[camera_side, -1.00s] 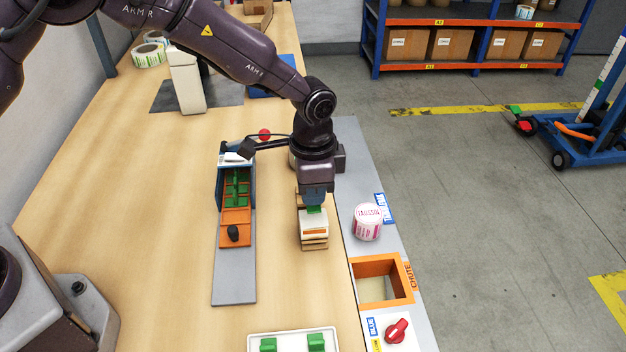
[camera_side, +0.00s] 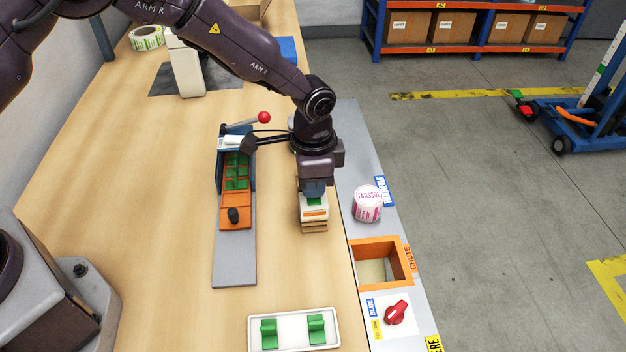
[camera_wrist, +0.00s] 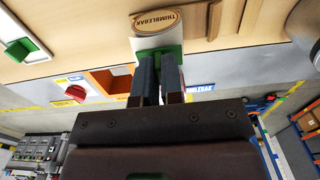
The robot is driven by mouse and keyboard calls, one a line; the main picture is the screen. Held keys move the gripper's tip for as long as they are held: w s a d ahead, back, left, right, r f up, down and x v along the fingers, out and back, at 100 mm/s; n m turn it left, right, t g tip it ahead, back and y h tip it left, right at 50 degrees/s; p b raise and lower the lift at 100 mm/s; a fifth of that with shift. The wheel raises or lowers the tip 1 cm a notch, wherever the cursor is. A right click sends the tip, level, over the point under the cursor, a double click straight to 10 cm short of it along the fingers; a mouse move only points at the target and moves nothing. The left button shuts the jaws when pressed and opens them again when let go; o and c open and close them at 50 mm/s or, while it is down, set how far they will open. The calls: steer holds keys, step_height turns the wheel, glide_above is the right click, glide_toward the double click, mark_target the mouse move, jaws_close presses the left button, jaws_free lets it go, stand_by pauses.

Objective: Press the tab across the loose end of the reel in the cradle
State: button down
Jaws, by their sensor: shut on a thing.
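My gripper (camera_side: 315,193) is shut on a green tab (camera_wrist: 158,54), which shows between the fingers in the wrist view. It is directly over the reel (camera_side: 313,210), which sits in a wooden cradle (camera_side: 314,227) near the bench's right edge. In the wrist view the reel has a white side and an oval orange-rimmed label reading roughly "THIMBLEDAR" (camera_wrist: 161,22). The tab is against or very close to the reel's white surface; I cannot tell if it touches. The loose end cannot be made out behind the gripper and tab.
Left stands a blue and orange dispenser (camera_side: 235,212) with green pieces and a red-knobbed lever (camera_side: 264,117). A white tray (camera_side: 292,334) holds two green tabs. Right are a pink-printed roll (camera_side: 367,204), an orange chute (camera_side: 380,262) and a red knob (camera_side: 396,312).

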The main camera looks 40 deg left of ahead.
steer(key=shift+f, duration=0.25)
stand_by(0.6)
steer(key=c, duration=1.2)
jaws_free()
step_height(320, 180, up, 13)
steer(key=s+a+r+n+t, duration=0.2)
steer(key=s+a+r, duration=0.3)
steer(key=s, duration=0.3)
steer(key=s+a+r+n+t, duration=0.1)
steer(key=s+a+r+n, duration=0.3)
steer(key=s+a, duration=0.3)
steer(key=s+a+r+n+t, duration=0.2)
steer(key=s+a+r, duration=0.4)
steer(key=s, duration=0.4)
steer(key=shift+s+r+n+t, duration=0.15)
steer(key=shift+r+n+t, duration=0.15)
steer(key=shift+n, duration=0.2)
